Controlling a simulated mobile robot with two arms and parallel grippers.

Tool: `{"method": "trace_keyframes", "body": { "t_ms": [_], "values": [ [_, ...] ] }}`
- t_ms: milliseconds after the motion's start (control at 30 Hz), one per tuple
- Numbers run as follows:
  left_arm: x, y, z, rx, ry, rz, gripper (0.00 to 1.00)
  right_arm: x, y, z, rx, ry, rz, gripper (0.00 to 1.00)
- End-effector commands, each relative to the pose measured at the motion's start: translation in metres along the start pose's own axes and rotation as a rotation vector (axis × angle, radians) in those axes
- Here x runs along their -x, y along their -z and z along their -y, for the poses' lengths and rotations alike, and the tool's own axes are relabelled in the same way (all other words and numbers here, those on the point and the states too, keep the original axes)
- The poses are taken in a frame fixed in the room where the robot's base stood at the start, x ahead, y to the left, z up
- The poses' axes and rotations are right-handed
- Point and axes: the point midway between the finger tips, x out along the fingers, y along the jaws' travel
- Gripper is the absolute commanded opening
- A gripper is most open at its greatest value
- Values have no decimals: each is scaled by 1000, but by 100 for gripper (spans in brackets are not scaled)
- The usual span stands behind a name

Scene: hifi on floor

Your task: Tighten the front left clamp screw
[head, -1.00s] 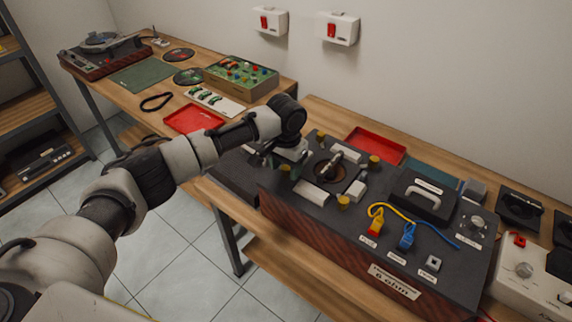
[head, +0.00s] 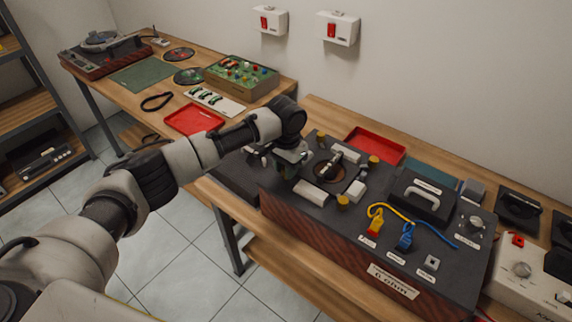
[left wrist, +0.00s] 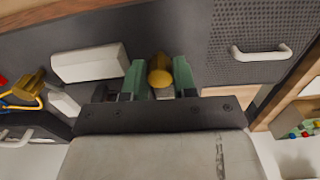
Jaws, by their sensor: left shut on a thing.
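The front left clamp screw has a round yellow knob (left wrist: 160,72), seen in the left wrist view between the green fingertips. My left gripper (head: 287,170) is shut on this knob, over the left front part of the dark speaker cabinet (head: 330,222). In the head view my gripper hides that knob. My right gripper is not in view.
A white block (head: 311,193) lies close to the gripper's right, also in the left wrist view (left wrist: 90,62). Yellow and blue leads with plugs (head: 375,225) and a dark handled case (head: 418,203) stand farther right. A red tray (head: 375,147) lies behind.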

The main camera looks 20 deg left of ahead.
Motion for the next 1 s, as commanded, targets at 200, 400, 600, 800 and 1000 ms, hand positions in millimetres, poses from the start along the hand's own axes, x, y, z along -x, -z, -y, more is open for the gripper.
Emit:
{"method": "trace_keyframes", "body": {
  "t_ms": [200, 400, 600, 800, 1000],
  "values": [
    [4, 0, 0, -152, -2, 2, 4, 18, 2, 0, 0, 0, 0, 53],
    [4, 0, -1, -341, -2, 0, 4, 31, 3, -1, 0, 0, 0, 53],
    [3, 0, 0, -530, -1, -1, 4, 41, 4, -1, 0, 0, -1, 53],
    [3, 0, -1, -720, -1, -2, 4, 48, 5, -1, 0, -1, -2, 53],
    [3, 1, -1, -910, -1, -3, 4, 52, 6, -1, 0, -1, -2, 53]
  ]
}}
